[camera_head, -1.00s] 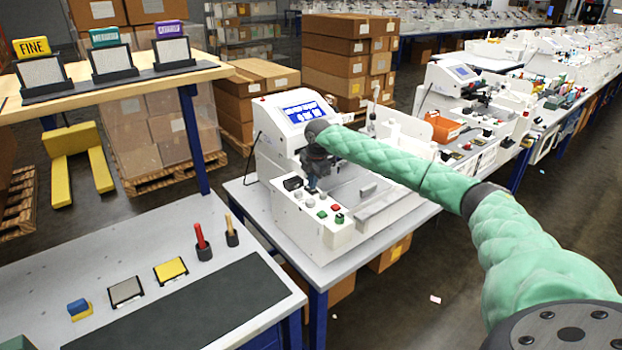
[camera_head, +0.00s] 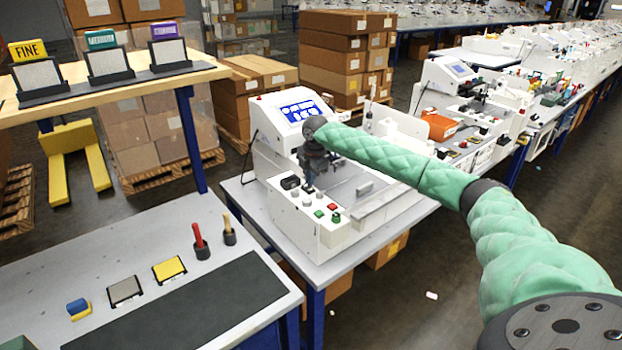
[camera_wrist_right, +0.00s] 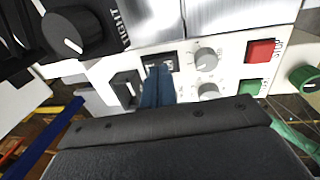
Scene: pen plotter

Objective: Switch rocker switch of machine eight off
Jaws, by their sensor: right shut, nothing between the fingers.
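The nearest white machine (camera_head: 330,236) stands on a grey table and has a lit blue screen (camera_head: 299,110); I cannot read a number on it. My right gripper (camera_head: 309,189) is shut and empty, pointing down at the machine's front panel. In the right wrist view its blue fingertips (camera_wrist_right: 159,72) are over a small black part with white marks (camera_wrist_right: 169,62), which looks like the rocker switch; they hide much of it. I cannot tell whether they touch it or which way it is tipped. A black framed part (camera_wrist_right: 127,88) is just left. My left gripper is out of view.
Grey knobs (camera_wrist_right: 206,57), a red button (camera_wrist_right: 260,50), a green button (camera_wrist_right: 252,87) and a green knob (camera_wrist_right: 303,78) lie right of the fingertips. A large black knob (camera_wrist_right: 72,32) is at upper left. A workbench (camera_head: 40,285) with pads stands at front left.

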